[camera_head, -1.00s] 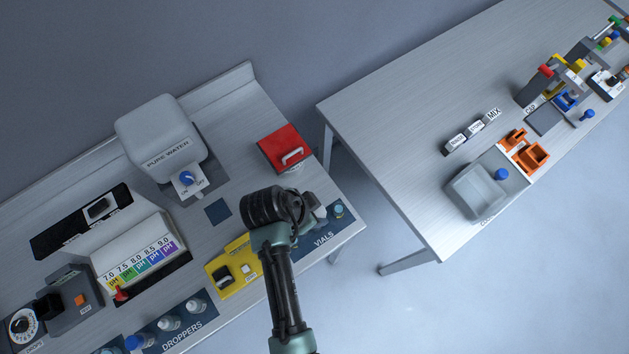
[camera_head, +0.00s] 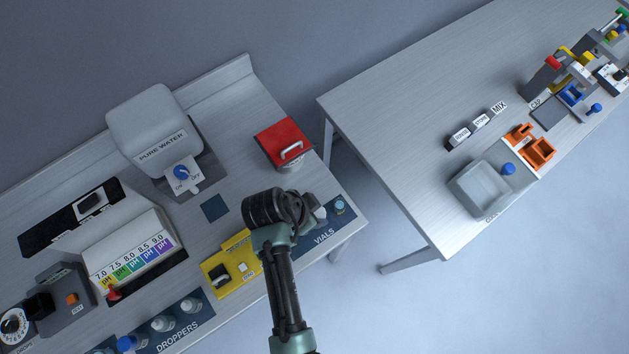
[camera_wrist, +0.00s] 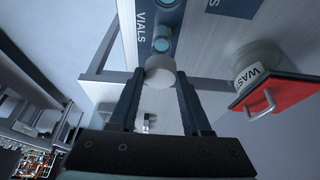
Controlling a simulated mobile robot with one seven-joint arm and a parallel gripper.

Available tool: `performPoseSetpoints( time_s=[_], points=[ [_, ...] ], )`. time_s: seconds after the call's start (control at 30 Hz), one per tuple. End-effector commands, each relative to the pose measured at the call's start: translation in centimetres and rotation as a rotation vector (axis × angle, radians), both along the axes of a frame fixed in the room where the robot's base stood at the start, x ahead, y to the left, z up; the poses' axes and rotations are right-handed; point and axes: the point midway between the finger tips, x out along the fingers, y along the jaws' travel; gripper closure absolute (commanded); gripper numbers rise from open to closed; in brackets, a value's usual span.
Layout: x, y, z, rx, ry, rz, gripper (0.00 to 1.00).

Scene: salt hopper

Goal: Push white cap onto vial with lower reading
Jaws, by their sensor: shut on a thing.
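My gripper (camera_wrist: 159,88) is shut on a round white cap (camera_wrist: 160,71), held between its fingertips. In the wrist view a blue-tinted vial (camera_wrist: 162,43) stands on the dark VIALS mat (camera_wrist: 146,20) just beyond the cap. The cap overlaps the vial's near edge in the picture; I cannot tell whether they touch. Another vial (camera_wrist: 170,3) shows partly at the top edge. No vial reading is legible.
A WASTE container with a red lid (camera_head: 285,140) stands behind my gripper. A yellow device (camera_head: 226,278) lies left of my arm, near the DROPPERS mat (camera_head: 190,325) with several bottles. The PURE WATER tank (camera_head: 150,120) is at the back. A second table (camera_head: 400,150) stands right, across a gap.

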Motion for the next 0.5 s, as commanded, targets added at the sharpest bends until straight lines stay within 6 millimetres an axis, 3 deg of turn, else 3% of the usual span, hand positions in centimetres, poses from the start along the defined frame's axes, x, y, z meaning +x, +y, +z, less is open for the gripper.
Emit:
performPoseSetpoints(
  time_s=[0.13,0.5],
  points=[
    [0.00,0.00,-1.46,0.000,0.000,0.000,1.00],
    [0.01,0.01,-1.69,0.000,0.000,0.000,1.00]
  ],
)
